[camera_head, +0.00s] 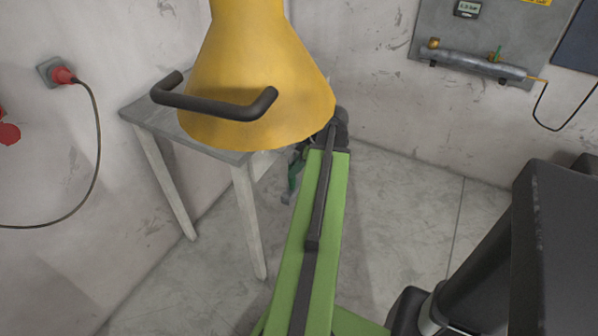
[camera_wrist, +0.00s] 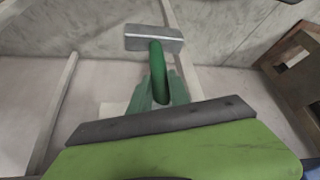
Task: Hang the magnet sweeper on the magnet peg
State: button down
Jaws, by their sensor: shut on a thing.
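In the wrist view my gripper (camera_wrist: 161,90) is shut on the green handle of the magnet sweeper (camera_wrist: 154,40). The sweeper's grey bar-shaped head lies beyond the fingertips, crosswise, with a pale stripe along it. The handle runs from the head down between my green fingers. In the head view my gripper is mostly hidden behind the end of my arm and the yellow cone; only a small green part shows there, and I cannot tell whether it is finger or sweeper. I cannot make out the magnet peg in either view.
A yellow cone (camera_head: 255,85) with a dark handle (camera_head: 215,105) hangs in front of a grey table (camera_head: 150,122). A wall panel (camera_head: 465,25) with a pipe is at the upper right. A brown wooden object (camera_wrist: 290,70) stands at the right in the wrist view.

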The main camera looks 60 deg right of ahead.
jog(key=shift+w+f+b, duration=0.2)
jog(key=shift+w, duration=0.6)
jog(key=shift+w+f+b, duration=0.2)
jog(key=shift+w+f, duration=0.05)
jog(key=shift+w, duration=0.6)
jog(key=shift+w+f+b, duration=0.2)
jog(key=shift+w, duration=0.6)
jog(key=c, duration=1.1)
grip_release()
jog(key=shift+c, duration=0.2)
